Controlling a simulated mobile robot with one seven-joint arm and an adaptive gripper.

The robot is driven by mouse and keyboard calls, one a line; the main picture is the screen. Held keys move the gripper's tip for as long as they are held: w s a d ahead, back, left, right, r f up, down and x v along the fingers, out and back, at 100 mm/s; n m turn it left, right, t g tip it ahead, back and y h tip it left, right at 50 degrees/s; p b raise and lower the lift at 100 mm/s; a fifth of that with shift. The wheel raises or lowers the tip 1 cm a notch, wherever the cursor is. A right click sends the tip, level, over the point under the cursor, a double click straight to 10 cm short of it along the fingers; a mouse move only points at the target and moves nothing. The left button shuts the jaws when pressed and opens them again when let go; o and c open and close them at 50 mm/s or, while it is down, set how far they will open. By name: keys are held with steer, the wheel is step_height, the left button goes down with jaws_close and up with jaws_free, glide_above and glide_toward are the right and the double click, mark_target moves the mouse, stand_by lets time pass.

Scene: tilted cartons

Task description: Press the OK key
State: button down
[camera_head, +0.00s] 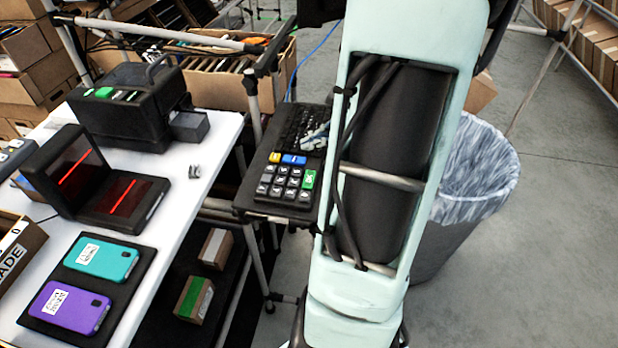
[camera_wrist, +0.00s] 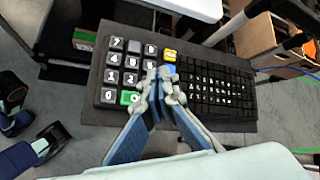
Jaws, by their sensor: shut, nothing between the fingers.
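The keypad (camera_head: 285,189) has dark number keys with white marks, a yellow key (camera_head: 275,157), a blue key (camera_head: 293,160) and a green key (camera_head: 309,179). I cannot read the word OK clearly on any key. In the wrist view, the green key (camera_wrist: 129,97) is at the lower edge and the yellow key (camera_wrist: 169,56) at the upper right of the number keys. My gripper (camera_wrist: 161,74) is shut and empty, its tips over the pad's right side, to the right of the green key, partly hiding keys there. I cannot tell whether it touches. The gripper shows small in the head view (camera_head: 316,139).
A dark keyboard (camera_wrist: 205,83) adjoins the number keys. A white table (camera_head: 200,170) at the left holds a black printer-like device (camera_head: 130,110), a scanner with red lines (camera_head: 110,190) and two phones. A lined waste bin (camera_head: 478,180) stands at the right behind my arm.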

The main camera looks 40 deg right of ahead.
mark_target(311, 180)
steer(key=shift+f+b, duration=3.4)
steer(key=shift+f, duration=1)
steer(key=shift+f+b, duration=0.4)
steer(key=shift+b, duration=0.1)
steer(key=shift+f+b, duration=0.4)
steer(key=shift+r, duration=0.1)
steer(key=shift+r+p, duration=0.6)
steer(key=shift+r, duration=0.15)
steer(key=shift+r+p, duration=1.9)
steer(key=shift+r, duration=0.65)
